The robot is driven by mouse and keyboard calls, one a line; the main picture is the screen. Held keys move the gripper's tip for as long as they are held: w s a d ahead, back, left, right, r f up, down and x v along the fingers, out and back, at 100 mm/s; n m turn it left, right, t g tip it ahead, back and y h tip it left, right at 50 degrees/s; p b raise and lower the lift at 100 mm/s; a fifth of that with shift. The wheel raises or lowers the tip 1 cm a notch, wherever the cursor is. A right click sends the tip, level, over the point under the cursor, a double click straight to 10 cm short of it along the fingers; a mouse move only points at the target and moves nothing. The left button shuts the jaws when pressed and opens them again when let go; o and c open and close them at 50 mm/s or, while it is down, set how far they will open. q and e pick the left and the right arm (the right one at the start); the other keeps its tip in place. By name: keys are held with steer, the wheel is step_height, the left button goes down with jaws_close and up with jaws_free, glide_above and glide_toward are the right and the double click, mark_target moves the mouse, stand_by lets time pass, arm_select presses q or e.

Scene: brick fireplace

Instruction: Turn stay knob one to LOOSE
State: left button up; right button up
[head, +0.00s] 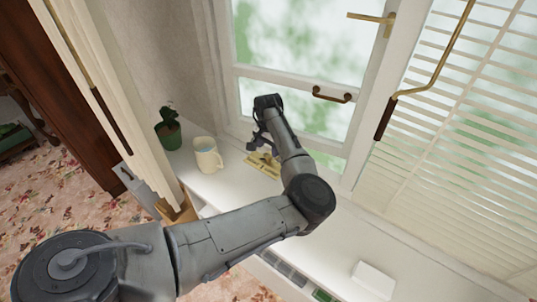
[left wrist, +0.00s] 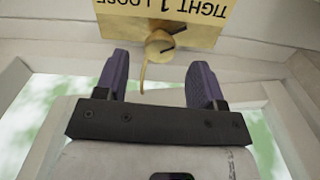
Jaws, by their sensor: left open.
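The brass plate (left wrist: 205,35) at the top of the left wrist view is lettered TIGHT 1 LOOSE, upside down. Its round brass knob (left wrist: 158,44) has a dark mark, and a thin brass piece hangs below it. Which word the knob points to is not clear. My left gripper (left wrist: 158,75) is open, its two purple fingers on either side of the knob's line and short of it, apparently empty. In the head view the left gripper (head: 257,141) is just above the plate (head: 262,166) on the white sill. The arm partly hides the plate there. My right gripper is out of view.
A cream mug (head: 207,156) and a potted cactus (head: 168,130) stand left of the plate. The window sash (head: 300,80) with a bronze handle (head: 333,94) is behind. A brass crank (head: 430,75) hangs at the right blind. A white box (head: 374,280) lies at lower right.

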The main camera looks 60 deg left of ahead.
mark_target(268, 154)
arm_select(q)
steer(key=shift+f, duration=1.6)
